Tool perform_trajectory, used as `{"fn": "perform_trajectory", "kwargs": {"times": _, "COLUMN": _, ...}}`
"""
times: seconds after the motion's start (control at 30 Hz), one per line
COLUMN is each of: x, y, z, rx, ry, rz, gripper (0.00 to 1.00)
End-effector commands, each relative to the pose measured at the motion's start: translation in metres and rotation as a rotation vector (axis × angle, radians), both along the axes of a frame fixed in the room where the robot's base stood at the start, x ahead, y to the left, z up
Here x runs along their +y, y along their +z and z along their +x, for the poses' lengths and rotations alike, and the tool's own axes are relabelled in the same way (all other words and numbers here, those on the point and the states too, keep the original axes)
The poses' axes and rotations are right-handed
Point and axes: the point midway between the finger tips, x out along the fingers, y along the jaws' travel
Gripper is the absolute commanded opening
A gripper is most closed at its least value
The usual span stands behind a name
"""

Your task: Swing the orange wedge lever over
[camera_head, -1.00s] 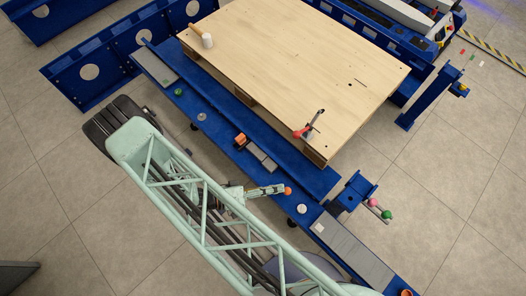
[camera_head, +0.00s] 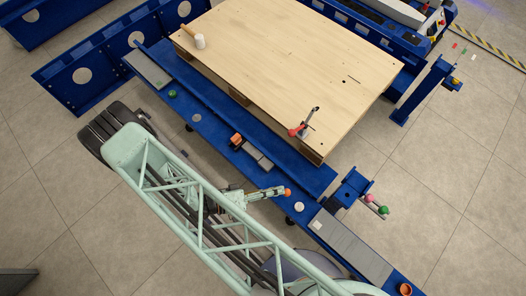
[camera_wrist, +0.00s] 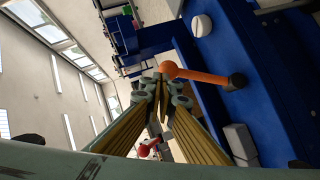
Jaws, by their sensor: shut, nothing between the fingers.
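The orange lever (camera_wrist: 203,77) is large in the wrist view. It runs from a round orange knob at its left end to a dark pivot (camera_wrist: 236,82) at the edge of the blue beam. In the head view an orange knob (camera_head: 287,193) shows at the tip of my gripper (camera_head: 274,193), and the rest of the lever is hard to make out. My gripper is shut and empty. In the wrist view its fingertips (camera_wrist: 160,80) are right beside the knob; I cannot tell whether they touch it.
The blue beam (camera_head: 205,122) carries an orange and black block (camera_head: 236,140), grey blocks (camera_head: 258,158) and a white disc (camera_head: 299,206). A wooden board (camera_head: 290,60) with a red-handled clamp (camera_head: 298,130) lies behind. A bracket with pink and green knobs (camera_head: 376,206) stands right.

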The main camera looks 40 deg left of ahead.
Motion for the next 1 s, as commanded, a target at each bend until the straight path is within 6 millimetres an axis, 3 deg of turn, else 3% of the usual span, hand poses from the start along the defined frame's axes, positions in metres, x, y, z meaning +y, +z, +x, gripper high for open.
{"fn": "perform_trajectory", "kwargs": {"times": 0.47, "x": 0.019, "y": 0.027, "z": -0.002, "rx": 0.0, "ry": -0.011, "rz": 0.002, "gripper": 0.0}}
{"fn": "perform_trajectory", "kwargs": {"times": 1.0, "x": 0.052, "y": 0.053, "z": -0.063, "rx": -0.001, "ry": -0.01, "rz": 0.002, "gripper": 0.0}}
